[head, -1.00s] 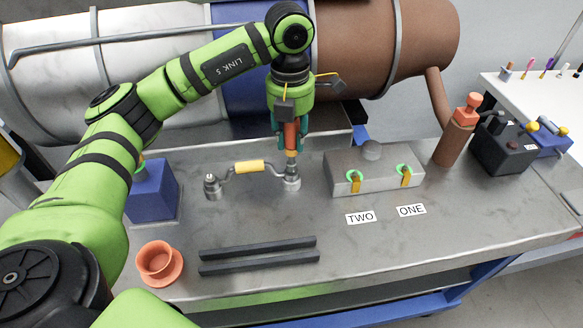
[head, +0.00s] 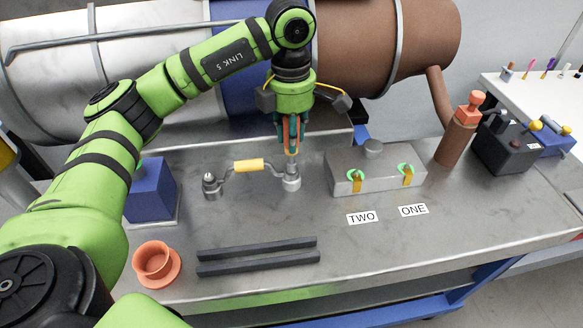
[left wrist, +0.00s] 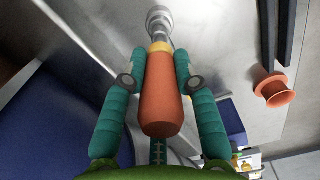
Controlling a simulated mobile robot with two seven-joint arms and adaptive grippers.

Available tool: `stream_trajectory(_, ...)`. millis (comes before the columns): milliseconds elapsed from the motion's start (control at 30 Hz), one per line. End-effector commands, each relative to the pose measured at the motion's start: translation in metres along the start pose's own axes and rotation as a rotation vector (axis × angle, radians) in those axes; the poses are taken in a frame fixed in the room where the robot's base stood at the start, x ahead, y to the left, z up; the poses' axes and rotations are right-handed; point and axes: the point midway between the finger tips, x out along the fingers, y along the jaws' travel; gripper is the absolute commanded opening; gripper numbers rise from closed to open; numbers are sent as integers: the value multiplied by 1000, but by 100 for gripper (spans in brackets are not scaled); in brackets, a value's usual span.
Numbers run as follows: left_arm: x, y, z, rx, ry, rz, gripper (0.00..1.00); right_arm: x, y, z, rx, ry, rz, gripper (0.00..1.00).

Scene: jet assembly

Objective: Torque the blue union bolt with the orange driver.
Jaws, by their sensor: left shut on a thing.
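My left gripper (head: 290,132) is shut on the handle of the orange driver (head: 291,130), which points straight down. In the left wrist view the orange handle (left wrist: 160,97) lies between the teal fingers, with a yellow collar and metal shank beyond it. The driver's tip is at the grey fitting (head: 291,183) on the right end of a bent pipe with a yellow sleeve (head: 249,165). This fitting also shows in the left wrist view (left wrist: 158,18). I see no blue bolt there; the tip and fitting hide the joint. My right gripper is not in view.
An orange flared cup (head: 157,264) and two dark bars (head: 257,257) lie at the front of the metal bench. A blue block (head: 151,190) stands left. A grey box with green rings (head: 376,172) stands right, behind labels TWO and ONE. A large cylinder spans the back.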

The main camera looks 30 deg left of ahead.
Motion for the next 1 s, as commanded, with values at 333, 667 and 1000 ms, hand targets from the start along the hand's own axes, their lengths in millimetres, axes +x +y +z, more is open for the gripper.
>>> stream_trajectory(333,-1,0,0,17,-1,1,0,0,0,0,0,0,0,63)
stream_trajectory(667,-10,0,0,16,-2,1,0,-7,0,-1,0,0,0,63)
stream_trajectory(1000,-14,0,0,-137,-3,1,0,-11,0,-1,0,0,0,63)
